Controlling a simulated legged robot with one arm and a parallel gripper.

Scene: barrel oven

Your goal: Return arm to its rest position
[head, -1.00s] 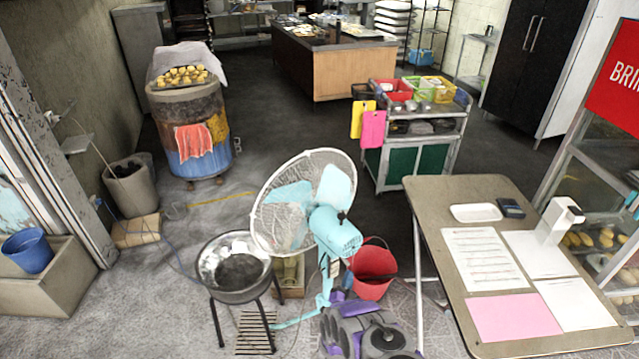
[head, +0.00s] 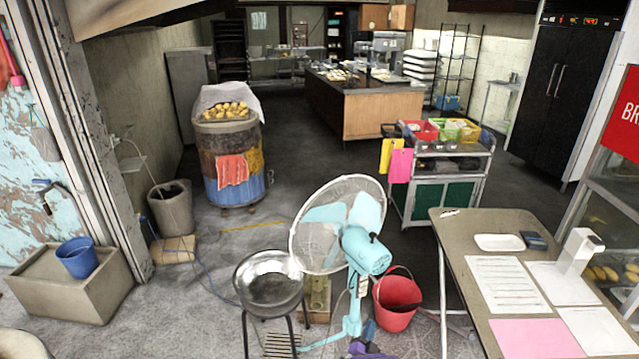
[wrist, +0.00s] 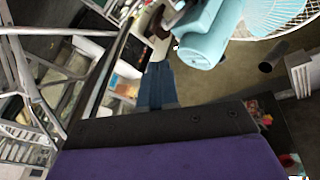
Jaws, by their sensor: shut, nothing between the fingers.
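My gripper (wrist: 157,85) shows in the wrist view as dark blue fingers, closed together, above a wide purple and black part of my arm. Nothing is seen between them. In the head view only a small purple and dark blue part of my arm shows at the bottom edge, in front of the pale blue fan (head: 340,222). The rest of the arm is out of frame. The fan's pale blue motor (wrist: 208,35) is at the top of the wrist view. The barrel oven (head: 230,160) stands back left with a tray of yellow-brown pieces and a white cloth on top.
A metal basin on black legs (head: 270,278) and a red bucket (head: 397,303) flank the fan. A table (head: 465,235) with papers is at right. A cart (head: 440,180), a bin (head: 171,208) and a blue bucket (head: 78,258) stand around. The middle floor is clear.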

